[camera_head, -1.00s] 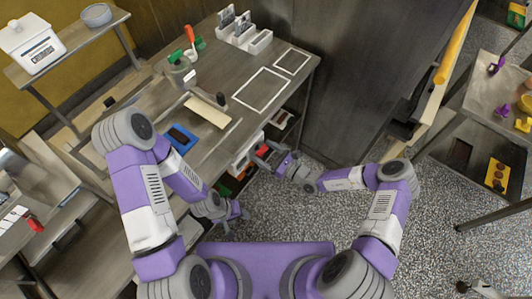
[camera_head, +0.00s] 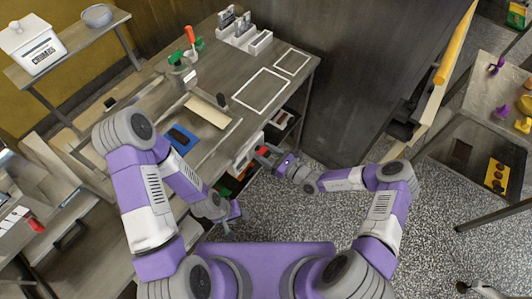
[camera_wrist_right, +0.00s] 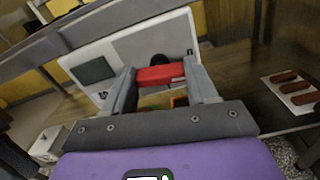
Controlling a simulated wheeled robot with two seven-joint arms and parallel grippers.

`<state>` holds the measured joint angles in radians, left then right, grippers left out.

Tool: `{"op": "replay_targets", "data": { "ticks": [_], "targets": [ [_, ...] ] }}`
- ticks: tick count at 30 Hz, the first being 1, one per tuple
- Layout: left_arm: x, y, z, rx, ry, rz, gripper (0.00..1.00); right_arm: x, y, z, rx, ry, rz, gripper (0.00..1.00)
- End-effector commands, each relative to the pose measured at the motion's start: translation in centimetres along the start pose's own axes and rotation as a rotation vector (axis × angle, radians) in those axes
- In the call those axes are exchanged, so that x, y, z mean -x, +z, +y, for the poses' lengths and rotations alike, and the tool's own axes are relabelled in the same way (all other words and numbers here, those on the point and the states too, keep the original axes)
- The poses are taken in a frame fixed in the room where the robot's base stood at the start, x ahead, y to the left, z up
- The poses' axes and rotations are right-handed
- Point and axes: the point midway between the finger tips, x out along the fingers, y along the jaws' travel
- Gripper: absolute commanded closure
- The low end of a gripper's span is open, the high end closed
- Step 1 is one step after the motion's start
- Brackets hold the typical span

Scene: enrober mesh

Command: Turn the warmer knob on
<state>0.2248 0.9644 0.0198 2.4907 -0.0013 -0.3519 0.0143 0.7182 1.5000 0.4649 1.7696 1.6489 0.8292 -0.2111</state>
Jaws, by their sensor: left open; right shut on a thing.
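The warmer (camera_head: 246,155) is a white unit under the worktop, left of my right gripper in the head view. Its white front (camera_wrist_right: 147,45), with a dark panel (camera_wrist_right: 93,70), fills the middle of the right wrist view. A red knob (camera_wrist_right: 160,75) shows between my right gripper's fingers (camera_wrist_right: 163,88). My right gripper (camera_head: 264,156) is shut on this knob at the warmer's front; the knob's base is partly hidden. My left gripper (camera_head: 232,216) is open and empty, low beside the worktop and apart from the warmer.
The worktop (camera_head: 235,125) above holds a blue-framed device (camera_head: 181,138), a pale board (camera_head: 206,112) and bottles. In the right wrist view, a white tray (camera_wrist_right: 270,82) with brown bars lies at the right. The speckled floor (camera_head: 320,225) below my right arm is clear.

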Motion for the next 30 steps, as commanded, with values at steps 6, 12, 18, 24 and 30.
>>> {"op": "replay_targets", "data": {
  "ticks": [6, 12, 18, 24, 30],
  "targets": [
    [0.29, 0.01, 0.11, 0.0, 0.0, 0.0, 0.52, 0.04, -0.02, -0.01, -0.188, 0.0, 0.001, 0.73],
    [0.36, 0.01, 0.13, 0.0, 0.0, 0.0, 0.52, 0.04, -0.05, -0.03, -0.379, 0.0, 0.001, 0.73],
    [0.31, 0.01, 0.12, 0.0, 0.0, 0.0, 0.52, 0.05, -0.1, -0.06, -0.569, 0.0, 0.001, 0.73],
    [0.18, 0.01, 0.06, 0.0, 0.0, 0.0, 0.52, 0.06, -0.15, -0.08, -0.759, -0.001, 0.002, 0.73],
    [-0.03, 0.0, -0.01, 0.0, 0.0, 0.0, 0.52, 0.07, -0.21, -0.09, -0.949, -0.001, 0.003, 0.73]
  ]
}}
